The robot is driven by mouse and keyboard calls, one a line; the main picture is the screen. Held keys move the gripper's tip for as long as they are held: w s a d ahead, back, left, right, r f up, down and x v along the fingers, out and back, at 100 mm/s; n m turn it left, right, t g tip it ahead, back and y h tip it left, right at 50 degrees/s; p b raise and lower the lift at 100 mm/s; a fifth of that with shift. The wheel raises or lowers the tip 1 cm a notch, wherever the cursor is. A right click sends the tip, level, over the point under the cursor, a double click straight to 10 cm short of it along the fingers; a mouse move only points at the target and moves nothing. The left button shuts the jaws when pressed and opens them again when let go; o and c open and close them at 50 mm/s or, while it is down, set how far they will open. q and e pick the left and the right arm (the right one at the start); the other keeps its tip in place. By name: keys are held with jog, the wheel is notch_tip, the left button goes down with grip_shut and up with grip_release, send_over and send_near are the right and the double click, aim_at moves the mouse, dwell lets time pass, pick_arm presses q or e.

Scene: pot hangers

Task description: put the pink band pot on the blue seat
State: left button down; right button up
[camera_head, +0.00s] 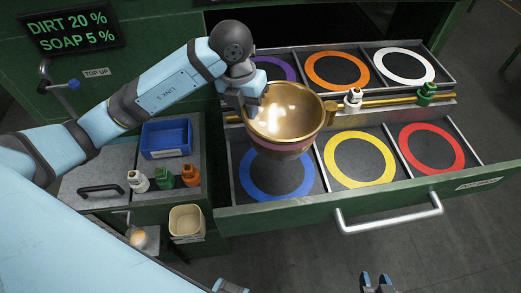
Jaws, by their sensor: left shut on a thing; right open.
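The brass pot with a pink band (288,112) is held above the open drawer, its pink stripe showing low on its side. My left gripper (252,98) is shut on the pot at its left rim. The blue seat (250,187) is a blue ring on a dark square in the drawer's front left compartment. The pot hangs over the back part of this seat and hides some of its ring. I cannot tell whether the pot's base touches the seat. My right gripper (376,284) is open and empty at the bottom edge of the view.
Yellow (328,161), red (462,152), orange (312,76) and white (430,71) ring seats are empty. A purple ring (288,66) is partly hidden. A brass rail (393,99) crosses the drawer. A blue bin (166,136) and small bottles stand left.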

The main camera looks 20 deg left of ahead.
pick_arm(q)
notch_tip(320, 180, down, 15)
jog(key=shift+r+p, duration=0.1)
jog(key=shift+p, duration=0.75)
jog(key=shift+f, duration=0.45)
jog(key=shift+f, duration=0.15)
jog(key=c, duration=1.1)
grip_release()
